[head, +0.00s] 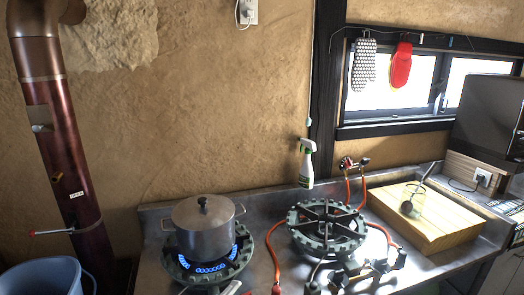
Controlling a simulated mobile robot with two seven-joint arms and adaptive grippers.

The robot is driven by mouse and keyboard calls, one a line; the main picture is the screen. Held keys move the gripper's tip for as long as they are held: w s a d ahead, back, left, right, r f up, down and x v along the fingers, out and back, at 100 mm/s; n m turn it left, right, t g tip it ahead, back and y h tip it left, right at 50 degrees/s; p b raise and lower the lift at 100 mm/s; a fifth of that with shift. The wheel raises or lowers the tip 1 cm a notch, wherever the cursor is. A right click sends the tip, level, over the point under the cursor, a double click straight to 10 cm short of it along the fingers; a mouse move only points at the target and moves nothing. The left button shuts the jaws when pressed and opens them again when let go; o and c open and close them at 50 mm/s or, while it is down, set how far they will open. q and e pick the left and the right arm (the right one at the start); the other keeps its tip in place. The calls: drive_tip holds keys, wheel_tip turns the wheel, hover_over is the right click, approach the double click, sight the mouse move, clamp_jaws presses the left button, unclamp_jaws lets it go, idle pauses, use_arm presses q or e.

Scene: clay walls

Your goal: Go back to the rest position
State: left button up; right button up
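Neither of my grippers shows in the head view. The task names no object. A lidded metal pot (204,229) sits on the left gas burner (172,262), and blue flames show beneath it. The right gas burner (327,230) has nothing on it, and no flame shows there. How my arms stand cannot be seen.
A steel counter (265,215) carries both burners, with orange hoses and valves (380,266) at its front. A spray bottle (307,168) is at the wall. A blue bucket (42,278) is lower left.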

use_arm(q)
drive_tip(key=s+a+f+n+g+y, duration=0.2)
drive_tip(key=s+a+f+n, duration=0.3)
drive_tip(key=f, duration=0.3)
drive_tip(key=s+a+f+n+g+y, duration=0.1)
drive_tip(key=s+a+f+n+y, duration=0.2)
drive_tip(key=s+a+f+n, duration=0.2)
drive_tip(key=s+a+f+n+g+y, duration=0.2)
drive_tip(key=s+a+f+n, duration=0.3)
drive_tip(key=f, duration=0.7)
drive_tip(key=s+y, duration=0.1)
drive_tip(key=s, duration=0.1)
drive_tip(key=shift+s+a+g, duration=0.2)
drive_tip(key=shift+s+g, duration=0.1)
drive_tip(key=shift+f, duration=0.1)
